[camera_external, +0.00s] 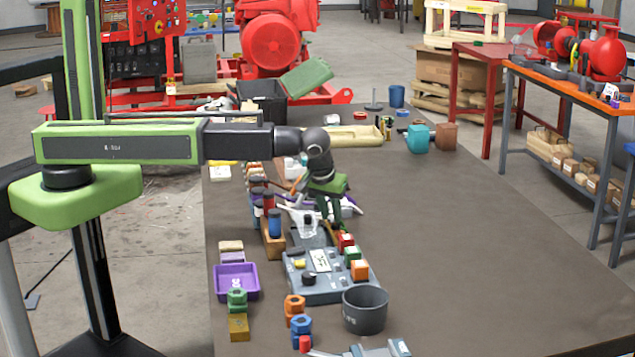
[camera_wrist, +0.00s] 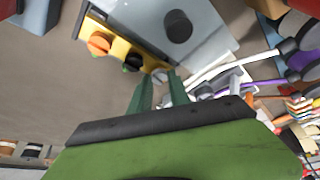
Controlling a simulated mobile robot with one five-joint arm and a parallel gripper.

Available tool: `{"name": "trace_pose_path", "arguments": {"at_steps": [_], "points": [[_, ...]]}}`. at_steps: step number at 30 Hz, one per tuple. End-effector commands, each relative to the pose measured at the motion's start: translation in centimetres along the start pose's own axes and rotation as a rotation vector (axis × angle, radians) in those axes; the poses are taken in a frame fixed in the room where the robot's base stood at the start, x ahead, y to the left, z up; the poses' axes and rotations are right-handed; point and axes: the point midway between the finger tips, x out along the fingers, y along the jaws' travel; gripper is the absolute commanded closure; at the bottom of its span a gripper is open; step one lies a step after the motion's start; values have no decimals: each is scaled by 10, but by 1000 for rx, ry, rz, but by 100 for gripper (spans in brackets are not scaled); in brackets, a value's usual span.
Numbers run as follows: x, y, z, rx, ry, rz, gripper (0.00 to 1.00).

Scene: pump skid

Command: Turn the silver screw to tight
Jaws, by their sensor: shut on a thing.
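My gripper (camera_external: 330,222) points down at the far end of the grey panel box (camera_external: 335,289) on the table. In the wrist view, the green fingers of my gripper (camera_wrist: 162,85) close on a small silver screw (camera_wrist: 159,74) at the end of a yellow strip (camera_wrist: 122,47). The fingertips hide much of the screw, so its turn angle cannot be told. An orange knob (camera_wrist: 99,43) and a dark knob (camera_wrist: 133,62) sit along the same strip. The grey box (camera_wrist: 205,30) with its round black knob (camera_wrist: 178,26) lies beside the strip.
A grey bucket (camera_external: 365,312) stands in front. A purple tray (camera_external: 236,284) and a blue-capped bottle (camera_external: 274,222) are left. The table's right side is clear.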

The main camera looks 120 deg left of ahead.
Motion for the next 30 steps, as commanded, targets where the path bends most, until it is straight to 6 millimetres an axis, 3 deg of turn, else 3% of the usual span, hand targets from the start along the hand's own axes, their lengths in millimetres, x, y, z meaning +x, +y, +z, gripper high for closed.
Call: {"name": "trace_pose_path", "arguments": {"at_steps": [30], "points": [[2, -8, -4, 873, -1, 364, 100]]}}
